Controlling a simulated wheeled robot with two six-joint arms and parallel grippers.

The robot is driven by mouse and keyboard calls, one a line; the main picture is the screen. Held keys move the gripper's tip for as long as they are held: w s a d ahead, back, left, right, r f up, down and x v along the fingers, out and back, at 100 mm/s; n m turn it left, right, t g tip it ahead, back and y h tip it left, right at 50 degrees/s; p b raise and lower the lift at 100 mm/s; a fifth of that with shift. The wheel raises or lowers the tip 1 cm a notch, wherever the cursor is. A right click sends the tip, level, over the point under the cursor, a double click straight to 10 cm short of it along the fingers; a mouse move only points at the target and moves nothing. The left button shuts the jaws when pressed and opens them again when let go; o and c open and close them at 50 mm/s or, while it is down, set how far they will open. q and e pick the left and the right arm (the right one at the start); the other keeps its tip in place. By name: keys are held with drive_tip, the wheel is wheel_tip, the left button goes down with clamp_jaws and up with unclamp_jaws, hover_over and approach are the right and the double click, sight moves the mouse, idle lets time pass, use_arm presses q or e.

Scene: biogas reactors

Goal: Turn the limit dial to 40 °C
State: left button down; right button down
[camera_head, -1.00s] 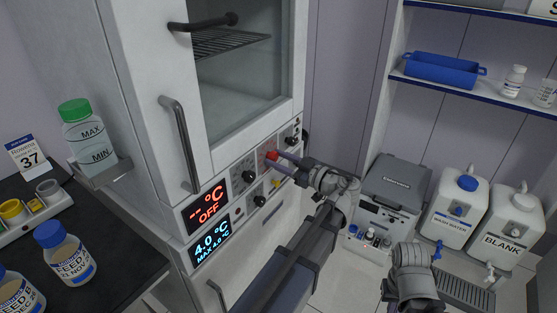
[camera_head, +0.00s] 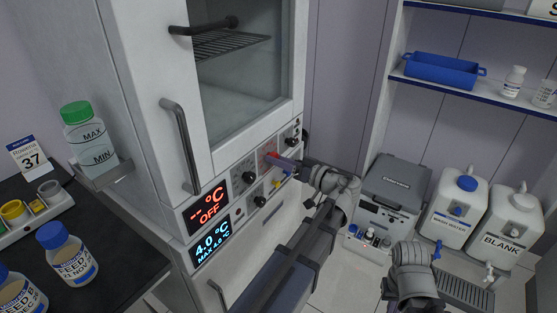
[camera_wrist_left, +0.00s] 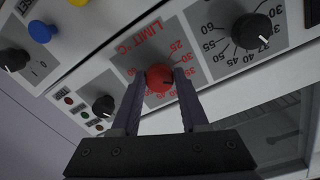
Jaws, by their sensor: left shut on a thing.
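The limit dial (camera_wrist_left: 160,78) is a red round knob on a grey panel with a red "LIMIT °C" scale, seen upside down in the left wrist view. My left gripper (camera_wrist_left: 158,90) is shut on it, one finger on each side. In the head view the red dial (camera_head: 270,155) is partly hidden behind my left gripper (camera_head: 282,162), which reaches the cabinet front from the right. I cannot read the dial's setting with certainty. My right gripper is not in view; only part of that arm shows at the bottom.
A black dial (camera_wrist_left: 251,31) sits beside the red one. Another black knob (camera_wrist_left: 104,105), a blue button (camera_wrist_left: 40,31) and small lamps are close by. The cabinet's displays read "-- °C OFF" (camera_head: 207,208) and "4.0 °C" (camera_head: 211,242).

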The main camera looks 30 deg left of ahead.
use_arm(q)
drive_tip(key=shift+m+g, duration=0.3)
drive_tip(key=shift+m, duration=4.5)
drive_tip(key=shift+c, duration=2.1)
unclamp_jaws()
drive_tip(key=shift+r, duration=0.1)
drive_tip(key=shift+d, duration=0.1)
drive_tip(key=d, duration=0.7)
drive_tip(key=shift+s+d+r+p, duration=0.15)
drive_tip(key=shift+s+d+p, duration=0.15)
drive_tip(key=shift+p, duration=0.15)
